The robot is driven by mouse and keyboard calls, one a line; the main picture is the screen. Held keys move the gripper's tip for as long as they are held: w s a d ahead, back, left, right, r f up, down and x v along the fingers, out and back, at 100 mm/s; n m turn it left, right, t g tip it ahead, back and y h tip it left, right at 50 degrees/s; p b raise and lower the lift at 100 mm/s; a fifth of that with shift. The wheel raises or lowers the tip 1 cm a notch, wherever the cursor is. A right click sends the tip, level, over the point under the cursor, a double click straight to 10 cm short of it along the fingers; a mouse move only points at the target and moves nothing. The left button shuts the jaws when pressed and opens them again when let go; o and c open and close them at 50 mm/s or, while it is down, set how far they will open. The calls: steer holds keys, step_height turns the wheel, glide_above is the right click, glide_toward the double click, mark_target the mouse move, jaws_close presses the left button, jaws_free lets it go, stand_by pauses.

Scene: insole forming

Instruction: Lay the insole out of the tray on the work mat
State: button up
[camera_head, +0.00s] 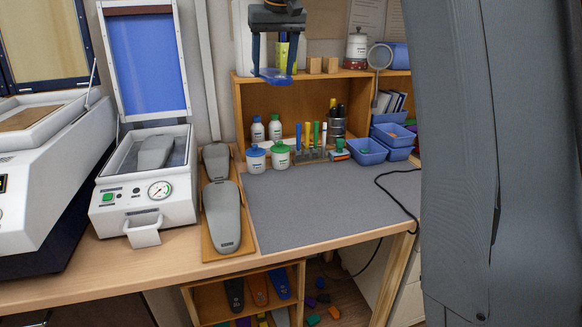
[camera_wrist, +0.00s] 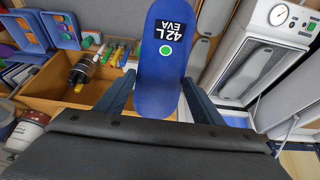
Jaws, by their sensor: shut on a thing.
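A blue insole (camera_wrist: 164,88) marked "42 L EVA" with a green dot lies between the two fingers of my gripper (camera_wrist: 158,76) in the wrist view. In the head view my gripper (camera_head: 274,68) hangs at the top, shut on the insole, whose blue end (camera_head: 272,77) shows edge-on between the fingers. It is held high, in front of the shelf and well above the table. I cannot make out the tray for certain.
A wooden shelf (camera_head: 243,112) with bottles and pens stands behind the mat. Blue bins (camera_head: 368,152) and a black cable (camera_head: 400,200) are at its right. A board with grey lasts (camera_head: 222,215) and an open press (camera_head: 145,195) are at its left.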

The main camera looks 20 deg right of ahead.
steer(key=s+f+b, duration=0.1)
steer(key=s+f, duration=0.3)
steer(key=f, duration=1.2)
steer(key=b, duration=0.1)
glide_above(285, 208)
steer(key=s, duration=0.1)
step_height(285, 208, down, 10)
steer(key=f, duration=0.3)
steer(key=f+p, duration=0.1)
steer(key=f, duration=0.1)
steer(key=shift+s+f, duration=0.2)
steer(key=shift+f, duration=0.2)
steer(key=shift+f+p, duration=0.4)
steer(key=shift+f, duration=1.9)
steer(key=shift+f, duration=0.15)
steer(key=o, duration=1.1)
steer(key=shift+c, duration=0.2)
